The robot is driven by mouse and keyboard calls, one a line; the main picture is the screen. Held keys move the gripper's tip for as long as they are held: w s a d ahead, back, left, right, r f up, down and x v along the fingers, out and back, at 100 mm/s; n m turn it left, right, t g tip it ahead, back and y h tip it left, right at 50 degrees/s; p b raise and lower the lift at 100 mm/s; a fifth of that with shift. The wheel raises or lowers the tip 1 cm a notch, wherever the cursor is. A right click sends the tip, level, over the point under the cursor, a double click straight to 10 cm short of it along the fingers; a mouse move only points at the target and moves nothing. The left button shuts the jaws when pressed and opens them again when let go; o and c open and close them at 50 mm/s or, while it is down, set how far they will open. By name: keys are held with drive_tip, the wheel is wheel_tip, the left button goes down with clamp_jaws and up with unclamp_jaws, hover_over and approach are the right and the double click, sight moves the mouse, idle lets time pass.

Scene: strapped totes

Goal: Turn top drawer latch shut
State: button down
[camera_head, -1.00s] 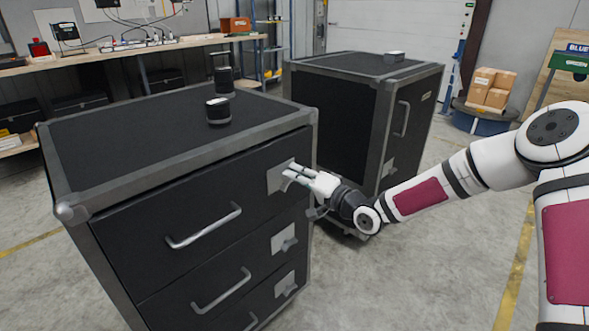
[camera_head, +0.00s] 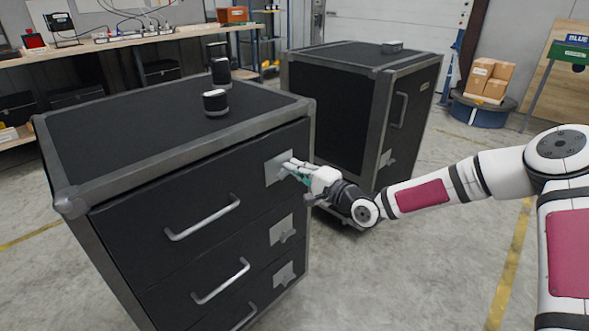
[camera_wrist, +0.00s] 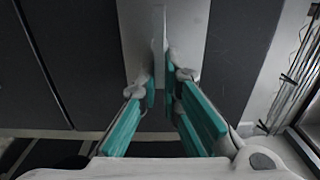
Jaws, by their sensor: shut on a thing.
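The black cabinet's top drawer (camera_head: 140,205) sits flush in its frame, with a bar handle (camera_head: 203,220) across its front. The top drawer latch has a light grey square plate (camera_head: 276,168) at the drawer's right end. In the wrist view, the latch's thin raised lever (camera_wrist: 159,45) runs along the plate, its end between the fingertips. My gripper (camera_head: 290,166) is at this plate. In the wrist view, the teal-padded fingers of the gripper (camera_wrist: 161,88) are closed on the lever from both sides. The fingers partly hide the latch in the head view.
Two lower drawers have similar latches, the middle one (camera_head: 282,231) and the bottom one (camera_head: 285,273). A second black cabinet (camera_head: 330,110) stands close behind on the right. Small black cylinders (camera_head: 215,102) stand on the near cabinet. Floor at front right is open.

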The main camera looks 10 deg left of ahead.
drive_tip(key=shift+s+a+f, duration=0.1)
drive_tip(key=shift+s+f, duration=0.05)
drive_tip(key=shift+f, duration=0.1)
drive_tip(key=c, duration=1.9)
unclamp_jaws()
drive_tip(key=shift+o, duration=0.7)
drive_tip(key=shift+r, duration=0.15)
drive_tip(key=v, duration=1.2)
